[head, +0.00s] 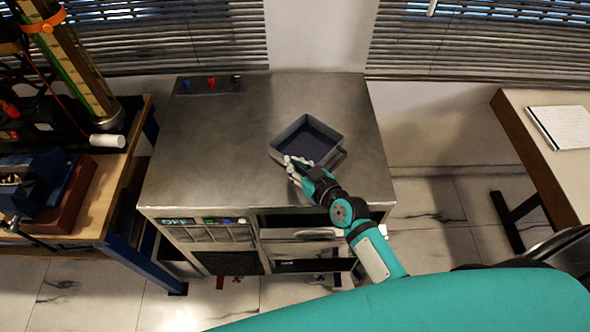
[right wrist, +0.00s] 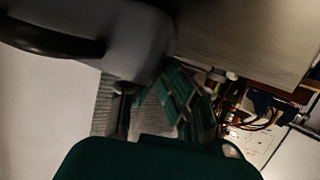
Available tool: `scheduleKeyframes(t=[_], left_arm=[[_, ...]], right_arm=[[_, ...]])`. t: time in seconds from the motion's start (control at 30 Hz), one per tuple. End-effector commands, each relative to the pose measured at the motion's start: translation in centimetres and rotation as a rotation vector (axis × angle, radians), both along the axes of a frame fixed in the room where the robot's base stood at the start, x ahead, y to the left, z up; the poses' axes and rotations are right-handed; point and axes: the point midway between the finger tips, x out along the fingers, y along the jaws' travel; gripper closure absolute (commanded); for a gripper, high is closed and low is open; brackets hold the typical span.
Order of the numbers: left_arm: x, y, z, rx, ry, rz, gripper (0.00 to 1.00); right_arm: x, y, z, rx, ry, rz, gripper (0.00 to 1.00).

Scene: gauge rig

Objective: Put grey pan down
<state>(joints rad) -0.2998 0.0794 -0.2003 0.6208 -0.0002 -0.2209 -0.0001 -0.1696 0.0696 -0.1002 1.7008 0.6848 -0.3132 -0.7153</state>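The grey pan (head: 275,153) is a square, open, empty tray at the middle right of the metal cabinet top in the head view. My right gripper (head: 291,162) is at the pan's near left corner, with its fingers over the wall there, and appears shut on it. The fingertips are small and partly merged with the pan, so the exact grip is hard to see. I cannot tell whether the pan's underside touches the top. My left gripper is not in view.
The metal cabinet top (head: 215,140) is bare to the left of the pan. Small red and blue knobs (head: 211,83) stand at its back left. A wooden bench (head: 105,200) with equipment is at left. A table (head: 515,110) with a notepad (head: 562,127) is at right.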

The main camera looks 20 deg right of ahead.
Motion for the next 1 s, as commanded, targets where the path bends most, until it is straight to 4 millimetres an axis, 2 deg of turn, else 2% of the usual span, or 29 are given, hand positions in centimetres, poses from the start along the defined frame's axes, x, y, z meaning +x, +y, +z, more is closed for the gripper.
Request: scheduleKeyframes(t=[0.03,0.3,0.5,0.53,0.8,1.0], left_arm=[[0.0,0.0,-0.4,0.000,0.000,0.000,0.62],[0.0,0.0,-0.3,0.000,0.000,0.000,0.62],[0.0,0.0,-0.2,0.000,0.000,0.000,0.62],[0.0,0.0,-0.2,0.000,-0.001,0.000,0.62],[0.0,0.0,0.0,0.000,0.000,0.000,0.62],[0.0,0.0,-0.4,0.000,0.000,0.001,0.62]], right_arm=[[0.1,0.0,-0.2,0.000,-0.005,-0.001,1.00],[0.1,0.0,-0.2,-0.001,-0.004,0.000,1.00],[0.0,0.0,-0.2,-0.001,-0.001,0.000,0.72],[0.0,0.0,-0.2,-0.001,-0.001,0.000,0.71],[0.0,0.0,0.1,-0.001,-0.002,-0.001,0.71],[-2.3,-0.7,0.4,-0.002,-0.001,0.001,0.71]])
